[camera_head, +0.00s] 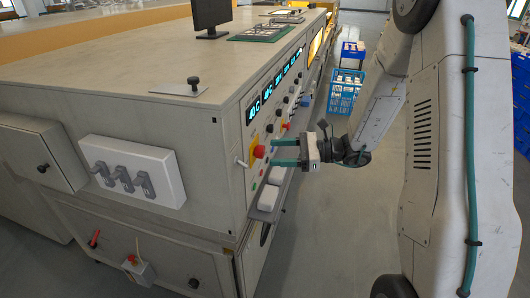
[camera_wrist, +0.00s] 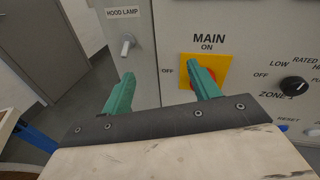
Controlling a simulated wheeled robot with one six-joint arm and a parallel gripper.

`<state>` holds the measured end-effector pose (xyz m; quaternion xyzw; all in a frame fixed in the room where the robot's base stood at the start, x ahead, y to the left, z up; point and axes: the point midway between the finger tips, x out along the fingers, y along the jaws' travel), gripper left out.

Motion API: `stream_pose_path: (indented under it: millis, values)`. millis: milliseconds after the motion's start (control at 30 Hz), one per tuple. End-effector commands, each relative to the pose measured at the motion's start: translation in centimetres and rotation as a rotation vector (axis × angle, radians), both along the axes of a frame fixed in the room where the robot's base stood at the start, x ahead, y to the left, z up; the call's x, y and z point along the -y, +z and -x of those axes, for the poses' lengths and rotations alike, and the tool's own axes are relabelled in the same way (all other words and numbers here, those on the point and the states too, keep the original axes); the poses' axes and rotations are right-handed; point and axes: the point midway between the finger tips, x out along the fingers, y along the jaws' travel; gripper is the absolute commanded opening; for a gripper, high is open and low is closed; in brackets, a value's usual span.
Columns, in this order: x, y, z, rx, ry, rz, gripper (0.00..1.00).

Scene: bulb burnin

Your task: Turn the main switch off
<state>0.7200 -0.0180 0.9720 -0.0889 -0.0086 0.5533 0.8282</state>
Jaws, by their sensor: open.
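The main switch (camera_wrist: 214,66) is a red knob on a yellow plate. In the wrist view it is marked MAIN and ON above and OFF at the left. My right finger covers much of the knob, so its exact turn is hard to tell. In the head view the main switch (camera_head: 258,152) is on the near end of the panel's long side. My gripper (camera_head: 274,153) is open, with its green fingers pointing at the panel close to the switch. In the wrist view my gripper (camera_wrist: 161,78) has nothing between its fingers, and the knob lies behind the right finger.
The zone knob (camera_wrist: 295,86) is at the right. A ledge (camera_head: 268,203) with white blocks juts out below the panel. Blue crates (camera_head: 346,85) stand farther along the aisle.

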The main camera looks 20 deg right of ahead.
Motion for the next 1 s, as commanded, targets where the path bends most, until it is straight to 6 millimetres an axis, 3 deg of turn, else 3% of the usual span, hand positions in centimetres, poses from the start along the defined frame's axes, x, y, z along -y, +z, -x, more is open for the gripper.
stream_pose_path:
  millis: [100,300,733,1000]
  values:
    - [2.6,-2.9,-2.1,-0.061,-0.133,-0.089,0.61]
    - [4.3,-4.9,-3.6,-0.096,-0.230,-0.149,0.61]
    - [-0.6,-5.0,-7.2,-0.098,-0.232,-0.152,0.61]
    - [-1.8,-5.0,-8.2,-0.096,-0.235,-0.152,0.61]
